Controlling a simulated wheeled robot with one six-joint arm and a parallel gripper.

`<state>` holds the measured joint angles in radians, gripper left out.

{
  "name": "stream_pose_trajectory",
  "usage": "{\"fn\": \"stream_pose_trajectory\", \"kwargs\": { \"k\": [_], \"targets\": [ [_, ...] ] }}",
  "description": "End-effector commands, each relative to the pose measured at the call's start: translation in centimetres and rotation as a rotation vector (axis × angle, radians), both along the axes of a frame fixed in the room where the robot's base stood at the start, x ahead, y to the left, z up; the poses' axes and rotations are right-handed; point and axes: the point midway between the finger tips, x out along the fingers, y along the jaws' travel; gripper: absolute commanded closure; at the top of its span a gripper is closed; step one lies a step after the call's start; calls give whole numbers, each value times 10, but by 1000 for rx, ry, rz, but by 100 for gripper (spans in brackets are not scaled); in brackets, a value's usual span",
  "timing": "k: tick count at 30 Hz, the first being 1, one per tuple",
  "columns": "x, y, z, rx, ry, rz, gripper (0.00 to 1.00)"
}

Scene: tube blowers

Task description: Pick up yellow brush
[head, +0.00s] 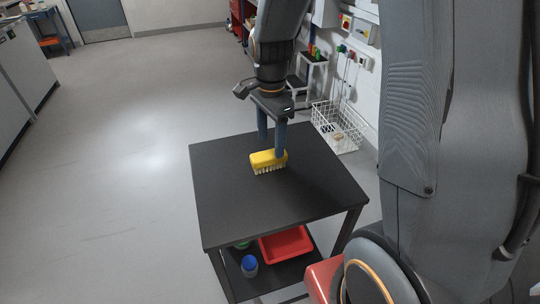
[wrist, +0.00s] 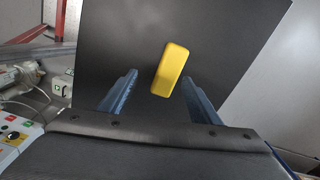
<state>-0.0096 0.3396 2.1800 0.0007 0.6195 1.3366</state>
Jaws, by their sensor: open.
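The yellow brush (head: 265,159) lies on the top of a black table (head: 285,205), with its pale bristles facing down. My gripper (head: 272,149) is above the table and points down, with its two blue fingers at the brush. In the wrist view the yellow back of the brush (wrist: 170,69) shows tilted between and a little beyond the two open fingertips (wrist: 160,80). No finger clearly touches the brush there. In the head view one finger covers part of the brush's right end.
The rest of the tabletop is bare. A red tray (head: 286,245) and a blue-lidded container (head: 249,266) stand on the shelf below. A white wire basket (head: 337,127) stands on the floor behind the table, to the right. Open floor (head: 110,160) lies to the left.

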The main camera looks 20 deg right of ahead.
Motion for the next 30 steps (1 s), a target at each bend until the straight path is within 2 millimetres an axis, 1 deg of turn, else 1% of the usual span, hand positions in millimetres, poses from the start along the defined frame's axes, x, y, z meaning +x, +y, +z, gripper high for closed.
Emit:
{"fn": "stream_pose_trajectory", "kwargs": {
  "k": [3,7,20,27,30],
  "targets": [
    [12,-1,1,0,2,-130,43],
    [17,-1,-1,0,4,-200,43],
    [18,-1,-39,-1,6,-212,43],
    [18,-1,-68,-1,5,-211,43],
    [19,0,-75,0,4,-211,43]
  ]
}}
